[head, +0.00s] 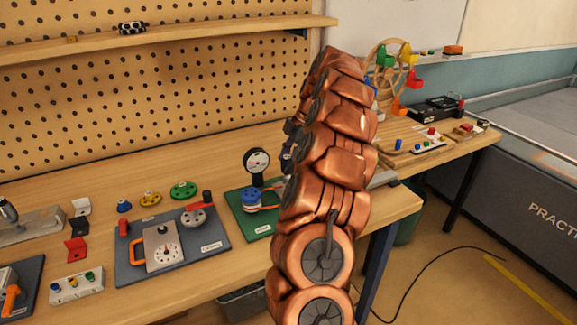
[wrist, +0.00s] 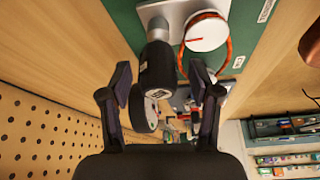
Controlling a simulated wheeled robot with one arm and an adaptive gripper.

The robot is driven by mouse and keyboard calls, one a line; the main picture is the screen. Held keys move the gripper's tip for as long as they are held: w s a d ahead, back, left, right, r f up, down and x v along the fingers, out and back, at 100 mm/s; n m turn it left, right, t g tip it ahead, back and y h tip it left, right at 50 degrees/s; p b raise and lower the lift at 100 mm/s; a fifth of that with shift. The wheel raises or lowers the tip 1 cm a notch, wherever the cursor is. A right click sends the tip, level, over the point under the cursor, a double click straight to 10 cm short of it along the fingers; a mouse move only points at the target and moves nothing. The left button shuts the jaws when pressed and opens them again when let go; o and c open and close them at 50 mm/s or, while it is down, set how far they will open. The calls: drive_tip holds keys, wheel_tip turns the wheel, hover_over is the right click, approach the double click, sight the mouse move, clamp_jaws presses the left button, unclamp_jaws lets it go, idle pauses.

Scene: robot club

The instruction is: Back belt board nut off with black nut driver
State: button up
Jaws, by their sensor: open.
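The green belt board (head: 241,208) lies on the bench left of my arm, with a blue round part (head: 251,199) and an orange belt. My arm hides its right side. In the wrist view the green board (wrist: 260,35) shows a white-topped round part (wrist: 207,32) with an orange-red belt around it. A black cylinder (wrist: 157,65) on a silver shaft, apparently the black nut driver, stands beside it. My gripper (wrist: 160,76) is open, a finger on each side of the cylinder in the picture. I cannot tell whether they touch. No nut is clearly visible.
A black dial gauge (head: 256,161) stands at the board's back. A dark board (head: 180,256) with an orange handle lies to the left. Coloured knobs (head: 151,198) sit behind that. A pegboard (head: 140,110) backs the bench. A model wheel (head: 390,75) stands at right.

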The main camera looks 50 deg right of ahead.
drive_tip(key=m+b, duration=0.1)
drive_tip(key=m, duration=0.1)
drive_tip(key=m+t+h+b, duration=0.1)
drive_tip(key=m, duration=0.1)
drive_tip(key=shift+f+m+t+b, duration=0.15)
drive_tip(key=shift+m+t+b, duration=0.15)
drive_tip(key=shift+b, duration=0.05)
drive_tip(key=shift+m+h+b, duration=0.4)
drive_tip(key=shift+m, duration=0.6)
